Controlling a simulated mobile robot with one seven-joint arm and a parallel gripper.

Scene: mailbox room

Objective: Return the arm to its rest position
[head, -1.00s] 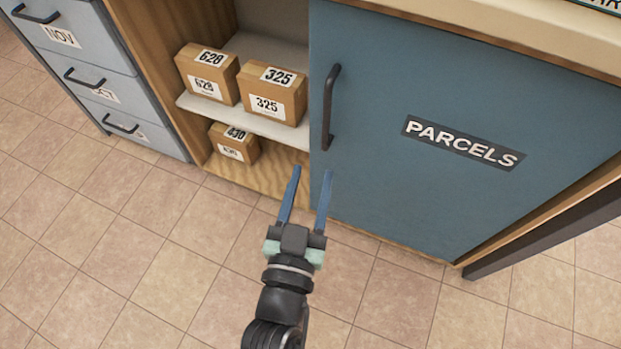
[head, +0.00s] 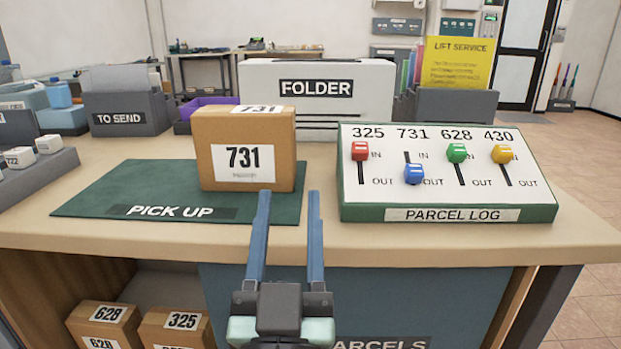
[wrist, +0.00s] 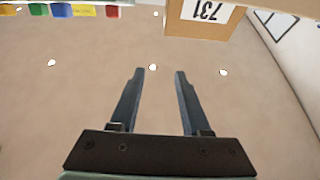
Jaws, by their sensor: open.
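My gripper (head: 287,232) is open and empty, with its two blue fingers pointing up in front of the counter's front edge in the head view. In the wrist view, my gripper (wrist: 160,72) has nothing between its fingers. The box 731 (head: 245,148) stands on the green PICK UP mat (head: 90,199), beyond my fingers. The box 731 also shows at the top of the wrist view (wrist: 205,12), apart from the fingers.
The parcel log (head: 447,172) stands right of the mat; its blue slider is at OUT, while red, green and yellow are at IN. Boxes 628 (head: 103,325) and 325 (head: 178,328) sit on the shelf below. The counter edge (head: 400,245) lies close to my gripper.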

